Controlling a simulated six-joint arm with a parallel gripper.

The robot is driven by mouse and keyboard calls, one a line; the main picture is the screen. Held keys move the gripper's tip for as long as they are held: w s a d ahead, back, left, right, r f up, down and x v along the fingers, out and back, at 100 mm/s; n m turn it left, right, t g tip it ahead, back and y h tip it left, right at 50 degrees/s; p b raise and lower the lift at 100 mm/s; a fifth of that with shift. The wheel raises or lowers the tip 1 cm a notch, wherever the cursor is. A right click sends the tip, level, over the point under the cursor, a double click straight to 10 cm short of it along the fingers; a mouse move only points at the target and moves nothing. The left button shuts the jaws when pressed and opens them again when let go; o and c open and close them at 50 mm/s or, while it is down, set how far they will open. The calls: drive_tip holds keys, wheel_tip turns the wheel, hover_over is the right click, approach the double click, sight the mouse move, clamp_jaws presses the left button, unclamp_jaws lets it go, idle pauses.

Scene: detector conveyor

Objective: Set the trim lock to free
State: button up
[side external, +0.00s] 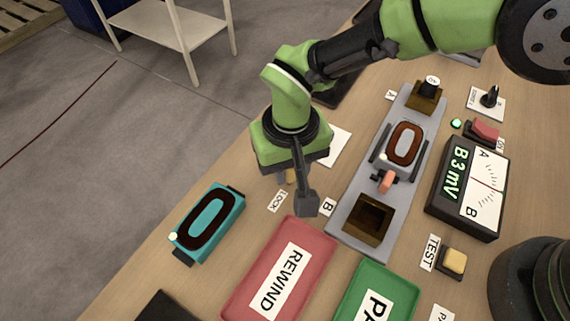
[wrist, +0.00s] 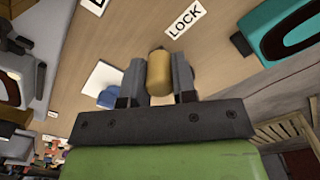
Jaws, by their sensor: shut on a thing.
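A small brass-coloured cylindrical knob (wrist: 160,70) stands beside the LOCK label (wrist: 185,19) in the wrist view. My gripper (wrist: 158,88) is shut on this knob, with one grey finger on each side of it. In the side view my gripper (side external: 300,197) points down at the table next to the LOCK label (side external: 278,201). The near finger hides most of the knob there, and only a yellowish sliver shows. No FREE marking is readable, so I cannot tell the lock's setting.
A teal device (side external: 210,224) lies left of my gripper. The red REWIND tray (side external: 237,290) is close in front. The grey conveyor track (side external: 345,214) with a carriage runs to the right, beside the meter box (side external: 468,190). A white card (side external: 338,146) lies behind my gripper.

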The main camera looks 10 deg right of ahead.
drive_tip(key=n, duration=0.1)
drive_tip(key=w+d+n, duration=0.1)
drive_tip(key=n, duration=0.2)
drive_tip(key=shift+w+d, duration=0.2)
drive_tip(key=shift+d, duration=0.1)
drive_tip(key=shift+w+d+n, duration=0.15)
drive_tip(key=shift+w+n, duration=0.15)
drive_tip(key=shift+n, duration=0.55)
drive_tip(key=shift+w+d+n, duration=0.1)
drive_tip(key=shift+w+n, duration=0.2)
drive_tip(key=shift+n, duration=0.6)
drive_tip(key=shift+w+d+n, duration=0.15)
drive_tip(key=shift+w+n, duration=0.15)
drive_tip(key=shift+n, duration=0.55)
drive_tip(key=o, duration=0.9)
wheel_tip(320, 180, up, 10)
drive_tip(key=shift+f, duration=0.1)
